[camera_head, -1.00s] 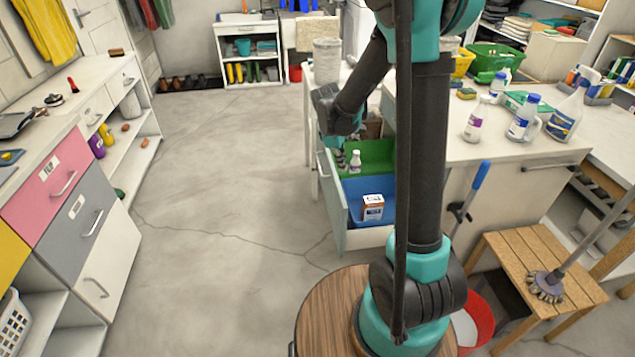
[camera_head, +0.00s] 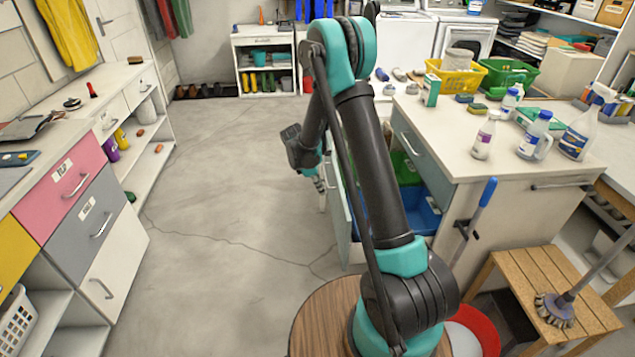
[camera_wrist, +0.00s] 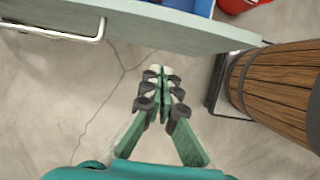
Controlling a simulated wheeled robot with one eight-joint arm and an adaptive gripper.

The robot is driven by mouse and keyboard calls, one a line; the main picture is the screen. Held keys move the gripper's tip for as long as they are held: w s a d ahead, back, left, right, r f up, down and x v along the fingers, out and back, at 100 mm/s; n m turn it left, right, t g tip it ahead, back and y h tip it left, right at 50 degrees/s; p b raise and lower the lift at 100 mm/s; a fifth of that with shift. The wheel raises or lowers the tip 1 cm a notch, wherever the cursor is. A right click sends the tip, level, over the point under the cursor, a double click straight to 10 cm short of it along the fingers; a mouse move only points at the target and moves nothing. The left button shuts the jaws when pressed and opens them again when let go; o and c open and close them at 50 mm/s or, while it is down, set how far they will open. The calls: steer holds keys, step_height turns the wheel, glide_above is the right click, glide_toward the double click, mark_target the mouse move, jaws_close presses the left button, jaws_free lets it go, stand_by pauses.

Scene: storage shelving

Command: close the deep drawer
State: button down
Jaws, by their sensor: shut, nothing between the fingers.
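The deep drawer (camera_head: 341,230) stands pulled out from the white counter, its pale green front facing left in the head view. A green bin (camera_head: 406,168) and a blue bin (camera_head: 421,211) sit inside it, partly hidden by my arm. In the wrist view the drawer front (camera_wrist: 190,28) runs across the top, with its bar handle (camera_wrist: 60,31) at upper left. My gripper (camera_head: 321,186) is outside the drawer, just left of its front. In the wrist view my gripper (camera_wrist: 157,72) has its fingers together and empty, below the drawer front's edge and apart from the handle.
Bottles, sponges and a yellow basket (camera_head: 455,78) stand on the counter top (camera_head: 450,125). A wooden stool (camera_head: 545,290) and red bucket (camera_head: 480,325) are at lower right. The floor (camera_head: 235,190) left of the drawer is clear up to the left-hand cabinets.

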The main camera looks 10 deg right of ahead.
mark_target(340, 204)
steer(key=shift+d+f, duration=0.5)
steer(key=shift+d, duration=0.35)
steer(key=shift+d+f, duration=0.45)
steer(key=shift+d, duration=0.45)
steer(key=shift+d+f, duration=0.5)
steer(key=shift+d, duration=0.35)
steer(key=shift+d, duration=0.1)
